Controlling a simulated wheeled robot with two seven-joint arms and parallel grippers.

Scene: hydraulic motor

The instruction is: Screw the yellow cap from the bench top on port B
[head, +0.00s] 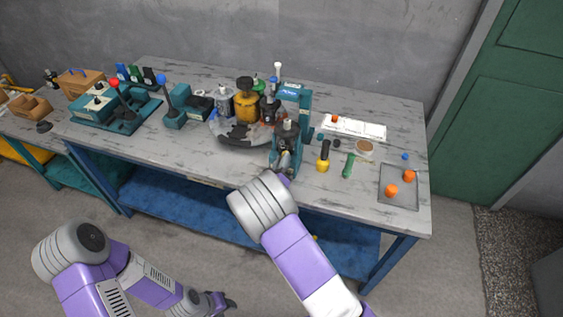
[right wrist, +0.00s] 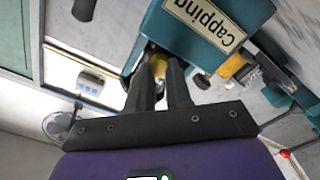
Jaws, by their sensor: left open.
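My right gripper (right wrist: 160,66) reaches the front of the teal capping stand (head: 293,95), whose "Capping" label (right wrist: 203,18) shows in the right wrist view. A small yellow cap (right wrist: 157,63) sits between its fingertips, which look closed on it. The fingers hide most of the cap, and I cannot tell whether it touches a port. A dark grey motor body (head: 288,134) with a metal shaft on top stands in the stand, just beyond the right gripper. Port B's marking cannot be read. My left gripper (head: 224,302) is open and empty, low in front of the bench.
A round turntable (head: 225,132) with several parts is left of the stand. The bench's front edge (head: 200,181) runs below.

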